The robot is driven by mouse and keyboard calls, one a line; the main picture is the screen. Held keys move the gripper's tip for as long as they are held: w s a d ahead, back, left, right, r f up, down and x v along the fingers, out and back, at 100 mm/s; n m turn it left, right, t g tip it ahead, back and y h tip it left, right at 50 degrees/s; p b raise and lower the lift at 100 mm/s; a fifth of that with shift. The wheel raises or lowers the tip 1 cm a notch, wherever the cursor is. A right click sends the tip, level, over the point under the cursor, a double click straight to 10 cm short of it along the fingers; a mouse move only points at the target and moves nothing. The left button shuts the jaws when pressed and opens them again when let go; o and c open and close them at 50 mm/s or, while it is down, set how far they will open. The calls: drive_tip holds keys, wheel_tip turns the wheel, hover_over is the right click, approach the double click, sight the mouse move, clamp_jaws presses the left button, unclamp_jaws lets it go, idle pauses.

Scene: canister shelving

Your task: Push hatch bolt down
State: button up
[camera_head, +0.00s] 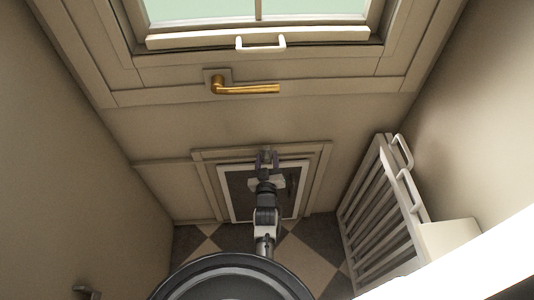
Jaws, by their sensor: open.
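The hatch (233,207) is a small dark panel in a pale frame, low in the far wall or door. A small grey piece at the hatch's top edge, apparently the bolt (267,153), shows at the tips of my gripper. My gripper (266,160) is open, with one dark finger on each side of this piece. I cannot tell whether the fingers touch it. My wrist and arm cover the middle of the hatch, and the bolt's exact position is too small to tell.
A gold lever handle (247,88) and a window with a white pull (261,42) are above the hatch. A slatted white rack (378,218) with handles leans at the right wall. A checkered floor (308,247) lies below. Walls close in on both sides.

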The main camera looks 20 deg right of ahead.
drive_tip(key=shift+r, duration=0.1)
drive_tip(key=shift+c, duration=0.2)
drive_tip(key=shift+s, duration=0.1)
clamp_jaws()
wheel_tip(320, 180, down, 3)
drive_tip(key=b, duration=0.3)
drive_tip(key=shift+d, duration=0.15)
drive_tip(key=shift+f, duration=0.2)
drive_tip(key=shift+o, duration=0.2)
unclamp_jaws()
drive_tip(key=shift+d+f, duration=0.1)
drive_tip(key=shift+a, duration=0.3)
